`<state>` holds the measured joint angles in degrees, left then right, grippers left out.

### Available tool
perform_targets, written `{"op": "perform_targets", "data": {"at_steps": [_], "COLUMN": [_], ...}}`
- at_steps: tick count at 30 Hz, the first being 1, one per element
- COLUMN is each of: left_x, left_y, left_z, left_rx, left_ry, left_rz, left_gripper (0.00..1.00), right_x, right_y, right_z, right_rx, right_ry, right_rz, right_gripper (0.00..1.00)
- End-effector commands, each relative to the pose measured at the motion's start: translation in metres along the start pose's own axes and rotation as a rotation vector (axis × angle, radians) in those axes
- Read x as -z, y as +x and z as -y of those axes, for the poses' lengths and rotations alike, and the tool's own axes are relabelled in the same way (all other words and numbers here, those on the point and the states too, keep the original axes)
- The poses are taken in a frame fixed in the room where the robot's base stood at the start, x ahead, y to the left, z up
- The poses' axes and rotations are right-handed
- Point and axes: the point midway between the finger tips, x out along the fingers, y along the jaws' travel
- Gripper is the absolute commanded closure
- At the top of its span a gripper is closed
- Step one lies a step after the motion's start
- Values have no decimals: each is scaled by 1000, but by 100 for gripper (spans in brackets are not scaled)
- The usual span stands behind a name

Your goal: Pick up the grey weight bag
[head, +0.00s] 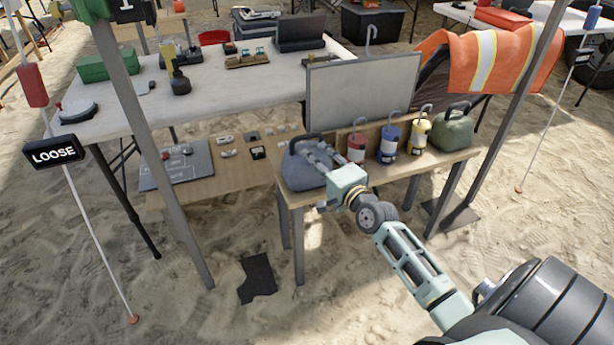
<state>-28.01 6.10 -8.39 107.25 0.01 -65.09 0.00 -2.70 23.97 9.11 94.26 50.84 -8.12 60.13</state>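The grey weight bag (302,176), a slumped blue-grey sack with a dark loop handle on top, rests at the left end of the small wooden table (405,172). My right gripper (312,152) reaches in from the lower right, its fingers over the bag's upper right side and close to the handle. The fingers overlap the handle area, and I cannot tell whether they are around it or only in front of it. Whether they are open or shut is too small to tell. My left gripper is not in view.
Right of the bag stand hooked red (356,147), blue (389,144) and yellow (418,136) weights and a green weight bag (453,131). A grey panel (362,95) stands behind them. A metal pole (150,140) rises at the left, another (495,125) at the right.

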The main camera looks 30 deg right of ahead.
Motion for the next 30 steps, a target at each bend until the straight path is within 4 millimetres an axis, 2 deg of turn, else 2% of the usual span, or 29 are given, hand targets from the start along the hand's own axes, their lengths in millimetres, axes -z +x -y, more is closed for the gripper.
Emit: {"op": "perform_targets", "data": {"at_steps": [4, 11, 18, 24, 30], "left_x": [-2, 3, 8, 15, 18], "left_y": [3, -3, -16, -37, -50], "left_z": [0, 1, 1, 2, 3], "left_rx": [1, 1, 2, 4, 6], "left_ry": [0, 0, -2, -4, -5], "left_rz": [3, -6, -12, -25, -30], "left_gripper": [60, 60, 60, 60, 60], "right_x": [15, 18, 18, 18, 18], "right_y": [4, 19, 44, 72, 82], "right_z": [12, 13, 15, 17, 17], "right_rx": [39, 44, 44, 42, 40], "right_ry": [57, 62, 60, 60, 59], "right_rz": [-31, -36, -36, -36, -36], "right_gripper": [70, 70, 70, 70, 70]}}
